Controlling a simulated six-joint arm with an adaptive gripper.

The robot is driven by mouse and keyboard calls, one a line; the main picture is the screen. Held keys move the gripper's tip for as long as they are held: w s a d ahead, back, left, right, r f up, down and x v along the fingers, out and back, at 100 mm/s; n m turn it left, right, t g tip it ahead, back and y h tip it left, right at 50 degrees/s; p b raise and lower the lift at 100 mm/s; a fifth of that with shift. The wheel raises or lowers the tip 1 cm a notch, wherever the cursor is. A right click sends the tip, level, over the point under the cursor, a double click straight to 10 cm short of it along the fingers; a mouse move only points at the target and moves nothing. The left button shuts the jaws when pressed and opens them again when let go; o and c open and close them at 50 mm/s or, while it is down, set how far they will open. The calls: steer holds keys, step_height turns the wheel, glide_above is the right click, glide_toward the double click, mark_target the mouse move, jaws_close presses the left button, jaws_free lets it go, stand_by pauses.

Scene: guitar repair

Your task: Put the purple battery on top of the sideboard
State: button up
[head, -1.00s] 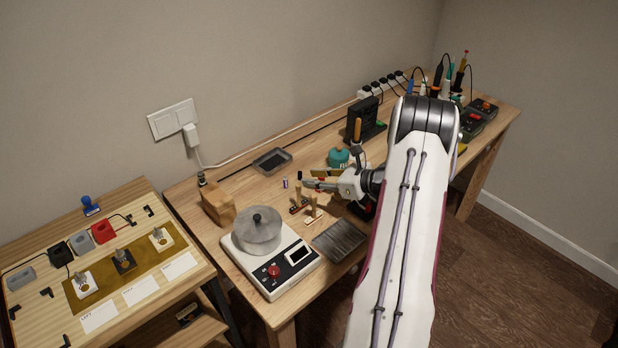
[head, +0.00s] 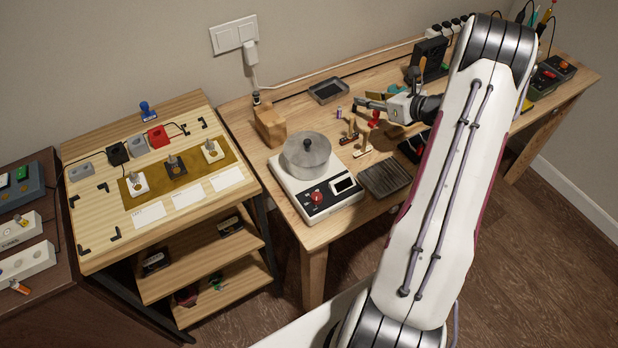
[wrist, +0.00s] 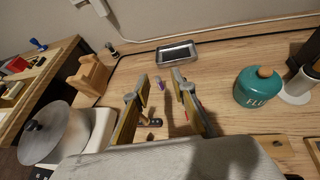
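The purple battery (head: 339,112) is small and stands on the wooden workbench, just left of my gripper (head: 360,101) in the head view. In the wrist view the battery (wrist: 161,84) shows in the gap between the two fingertips of my gripper (wrist: 160,82), on the bench beyond them. The fingers are apart with nothing held. The exact height of the fingers over the bench is hard to tell. A dark brown cabinet, which looks like the sideboard (head: 85,312), is at the far left of the head view, with devices on its top.
On the workbench (head: 290,97) are a grey tray (head: 328,90), a wooden block (head: 269,126), a scale with a metal pot (head: 306,152) and a teal jar (wrist: 257,87). A lighter shelf table (head: 110,258) stands between workbench and sideboard.

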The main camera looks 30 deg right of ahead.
steer(key=w+a+r+m+h, duration=0.2)
steer(key=r+m, duration=0.3)
steer(key=r, duration=0.2)
steer(key=w+a+r+m+h, duration=0.1)
steer(key=w+r+m+h, duration=0.2)
steer(key=r, duration=0.5)
steer(key=s+a+r+m+g+h, duration=0.2)
steer(key=s+a+r+m, duration=0.4)
steer(key=a+r+m, duration=0.4)
steer(key=s+a+f+m+g+y, duration=0.1)
steer(key=s+a+m+g+y, duration=0.1)
steer(key=s+a+m, duration=0.7)
steer(key=s+a+f+m+g+y, duration=0.1)
steer(key=s+a+m+g+y, duration=0.1)
steer(key=s+a+m, duration=0.8)
steer(key=s+a+g, duration=0.1)
steer(key=s+a, duration=0.6)
steer(key=s, duration=0.4)
steer(key=shift+a+f+y, duration=0.15)
steer(key=shift+f+y, duration=0.1)
steer(key=shift+y, duration=0.05)
steer(key=shift+o, duration=0.6)
steer(key=shift+s, duration=0.1)
